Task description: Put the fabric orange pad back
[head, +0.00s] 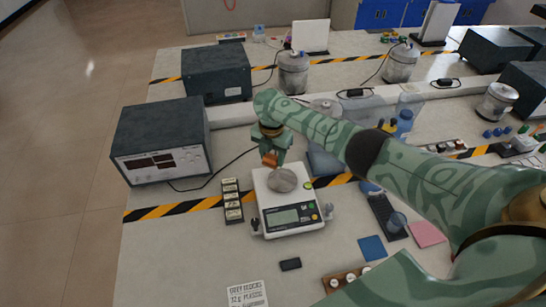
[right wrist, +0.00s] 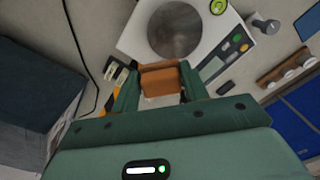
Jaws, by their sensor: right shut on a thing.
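The orange pad (right wrist: 160,80) looks like a small brown-orange block in the right wrist view. It sits between the two fingers of my right gripper (right wrist: 158,72), which is shut on it. In the head view the orange pad (head: 269,159) hangs under my right gripper (head: 270,156), close to the back left of the scale's round pan. The white scale (head: 291,216) has a round metal pan (head: 282,181); the pad appears above the scale's back edge, apart from the pan. My left gripper is not in view.
A black slotted holder (head: 232,202) with several pale labelled pieces stands left of the scale. A small black block (head: 290,264), a printed card (head: 247,294), a blue pad (head: 372,248) and a pink pad (head: 428,234) lie in front. A dark instrument box (head: 160,136) stands at left.

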